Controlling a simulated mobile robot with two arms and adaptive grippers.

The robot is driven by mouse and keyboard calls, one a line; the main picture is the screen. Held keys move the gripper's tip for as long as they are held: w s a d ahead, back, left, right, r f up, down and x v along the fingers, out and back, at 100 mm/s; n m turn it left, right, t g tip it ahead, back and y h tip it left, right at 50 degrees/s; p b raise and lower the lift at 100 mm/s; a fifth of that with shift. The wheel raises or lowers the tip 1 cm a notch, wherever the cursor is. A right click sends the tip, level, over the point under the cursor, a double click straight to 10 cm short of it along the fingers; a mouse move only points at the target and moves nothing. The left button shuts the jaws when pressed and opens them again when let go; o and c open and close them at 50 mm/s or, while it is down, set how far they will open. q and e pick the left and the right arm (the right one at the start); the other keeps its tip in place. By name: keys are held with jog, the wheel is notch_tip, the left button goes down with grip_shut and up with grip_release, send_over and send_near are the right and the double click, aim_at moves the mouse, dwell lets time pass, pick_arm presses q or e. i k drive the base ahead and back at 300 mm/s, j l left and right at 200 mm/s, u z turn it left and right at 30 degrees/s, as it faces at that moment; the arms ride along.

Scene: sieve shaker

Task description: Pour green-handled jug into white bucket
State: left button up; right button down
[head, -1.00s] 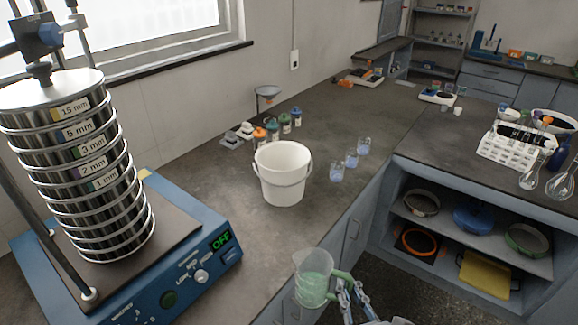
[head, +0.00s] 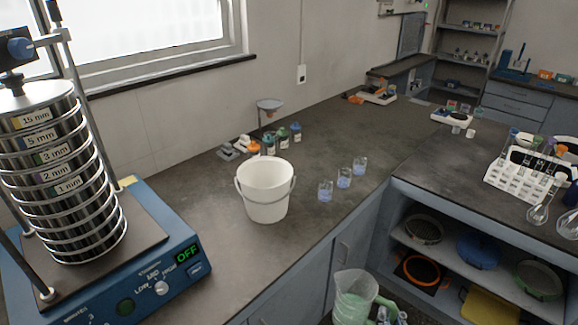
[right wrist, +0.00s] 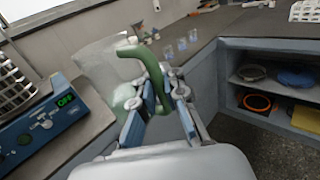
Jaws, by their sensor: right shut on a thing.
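The white bucket (head: 265,195) stands upright on the grey bench in the head view, its inside looking empty where visible. The green-handled jug (head: 352,297) is clear with pale green contents, near the bottom edge of the head view, off the bench's front edge. My right gripper (head: 388,316) is shut on the jug's green handle (right wrist: 150,68), which the right wrist view shows between the fingers. The jug looks roughly upright and stands apart from the bucket, to its lower right. My left gripper is not in view.
The sieve shaker (head: 150,277) with its sieve stack stands left of the bucket. Several small blue beakers (head: 344,179) stand to its right, and capped bottles (head: 283,139) behind it. Open shelves (head: 450,257) lie at the right. Bare bench surrounds the bucket.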

aim_at(265, 181)
jog(key=i+l+u, duration=0.1)
jog(key=l+u, duration=0.2)
jog(key=l, duration=0.35)
jog(key=l+u, duration=0.3)
jog(key=l, duration=0.35)
jog(key=u, duration=0.65)
jog(key=i+l, duration=0.05)
